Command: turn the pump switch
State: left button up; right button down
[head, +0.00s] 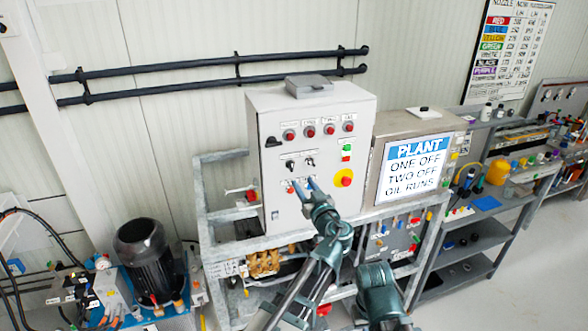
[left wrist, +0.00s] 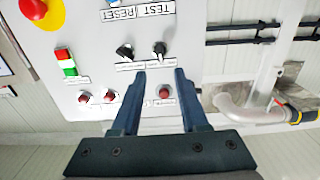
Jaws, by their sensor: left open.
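A pale grey control box (head: 268,205) stands on a metal frame in the head view. Its face has two black rotary switches side by side, the left one (head: 290,164) and the right one (head: 310,161). My left gripper (head: 304,185) is open and empty in front of the lower panel. Contact cannot be told. My right gripper is not visible.
Red lamps (head: 310,131) line the box's top. A red and yellow emergency stop (head: 344,178) and a green and red button unit (head: 347,152) are at its right. A PLANT sign (head: 413,165) stands beside it. A motor (head: 146,258) is at lower left.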

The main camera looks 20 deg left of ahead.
aim_at(292, 167)
pick_arm(q)
jog(key=x, duration=1)
jog(key=shift+a, duration=0.1)
jog(key=shift+c, duration=0.3)
grip_shut()
